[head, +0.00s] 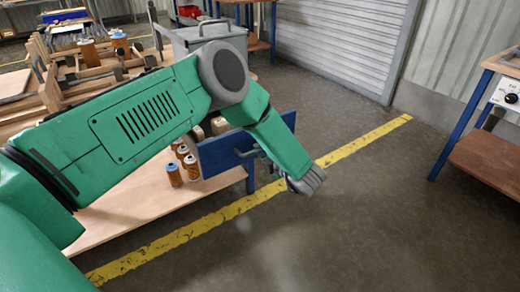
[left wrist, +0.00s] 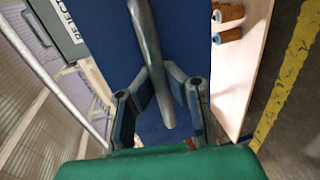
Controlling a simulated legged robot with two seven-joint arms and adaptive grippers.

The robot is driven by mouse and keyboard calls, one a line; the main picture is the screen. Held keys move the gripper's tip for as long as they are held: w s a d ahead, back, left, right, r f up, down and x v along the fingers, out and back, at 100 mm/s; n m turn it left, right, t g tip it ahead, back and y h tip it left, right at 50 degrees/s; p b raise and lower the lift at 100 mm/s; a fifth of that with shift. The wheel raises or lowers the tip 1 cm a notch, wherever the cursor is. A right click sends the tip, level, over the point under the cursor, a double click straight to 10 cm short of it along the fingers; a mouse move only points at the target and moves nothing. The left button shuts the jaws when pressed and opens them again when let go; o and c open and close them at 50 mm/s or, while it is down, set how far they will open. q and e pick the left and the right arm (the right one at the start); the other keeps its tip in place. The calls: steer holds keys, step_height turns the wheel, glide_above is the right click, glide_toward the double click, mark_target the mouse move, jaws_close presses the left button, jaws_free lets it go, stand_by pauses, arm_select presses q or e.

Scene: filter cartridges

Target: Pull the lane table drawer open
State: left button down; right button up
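The blue drawer front (head: 225,158) of the lane table shows beyond my left arm in the head view, and it fills the middle of the left wrist view (left wrist: 100,45). Its grey bar handle (left wrist: 150,50) runs between the fingers of my left gripper (left wrist: 158,85). Both fingers appear to press on the handle from either side. In the head view the gripper (head: 262,154) is small and partly hidden by my green forearm. Tan and brown pieces (head: 219,125) show just behind the drawer front; my arm hides how far out the drawer is. My right gripper is not in view.
Orange-brown cartridges (head: 173,175) stand on the table's lower wooden shelf (head: 120,205). A grey bin (head: 212,36), marked REJECT in the wrist view (left wrist: 62,28), stands on top. A yellow floor line (head: 350,152) passes below my gripper. Open floor lies right, before another bench (head: 488,160).

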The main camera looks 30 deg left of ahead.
arm_select(q)
steer(key=c, duration=1.6)
jaws_free()
steer(key=shift+s+d+f, duration=0.1)
steer(key=shift+s+f, duration=0.05)
steer(key=shift+f, duration=0.05)
steer(key=shift+o, duration=0.2)
steer(key=shift+d+r, duration=0.1)
steer(key=v, duration=1.2)
